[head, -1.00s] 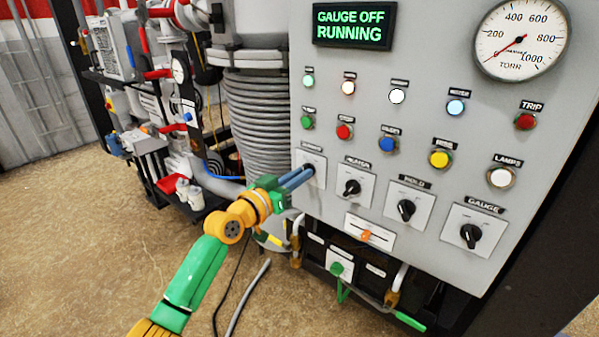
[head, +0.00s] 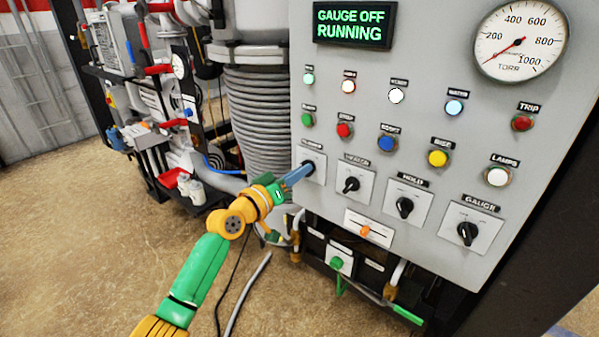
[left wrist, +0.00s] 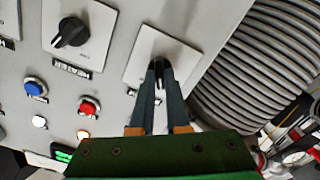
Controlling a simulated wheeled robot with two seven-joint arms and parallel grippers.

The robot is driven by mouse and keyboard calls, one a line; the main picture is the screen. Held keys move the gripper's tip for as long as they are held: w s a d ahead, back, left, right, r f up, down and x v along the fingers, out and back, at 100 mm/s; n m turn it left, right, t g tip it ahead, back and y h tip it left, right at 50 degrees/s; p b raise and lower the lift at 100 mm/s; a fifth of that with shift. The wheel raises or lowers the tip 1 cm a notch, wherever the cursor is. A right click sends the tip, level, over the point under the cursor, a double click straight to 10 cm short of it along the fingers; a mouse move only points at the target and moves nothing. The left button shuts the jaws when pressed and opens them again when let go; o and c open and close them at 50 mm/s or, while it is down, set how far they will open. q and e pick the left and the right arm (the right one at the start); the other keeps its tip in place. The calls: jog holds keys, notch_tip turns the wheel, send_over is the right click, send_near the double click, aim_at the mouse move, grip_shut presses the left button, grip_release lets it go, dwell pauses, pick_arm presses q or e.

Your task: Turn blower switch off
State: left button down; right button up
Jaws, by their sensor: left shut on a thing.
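The blower switch is the leftmost rotary knob in the panel's lower row, on a pale square plate (head: 318,163). In the head view my left gripper (head: 306,170) covers most of its knob. In the left wrist view the plate (left wrist: 185,58) and the dark knob (left wrist: 158,68) show between my left fingertips (left wrist: 160,72). The left gripper is shut on this knob. The knob's exact angle is hard to read behind the fingers. A green-lit display (head: 352,24) reads "GAUGE OFF RUNNING". My right gripper is not in view.
The heater knob (head: 351,185), hold knob (head: 404,207) and gauge knob (head: 467,233) sit to the right. Coloured buttons, such as the red one (head: 345,130), are above. A ribbed grey column (head: 258,120) stands close left of the panel. The floor at left is open.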

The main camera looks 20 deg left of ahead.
pick_arm(q)
jog(key=shift+a+r, duration=0.1)
jog(key=shift+r, duration=0.2)
jog(key=c, duration=1)
grip_release()
jog(key=shift+o, duration=0.5)
jog(key=shift+f, duration=0.2)
jog(key=v, duration=0.7)
jog(key=shift+b, duration=0.35)
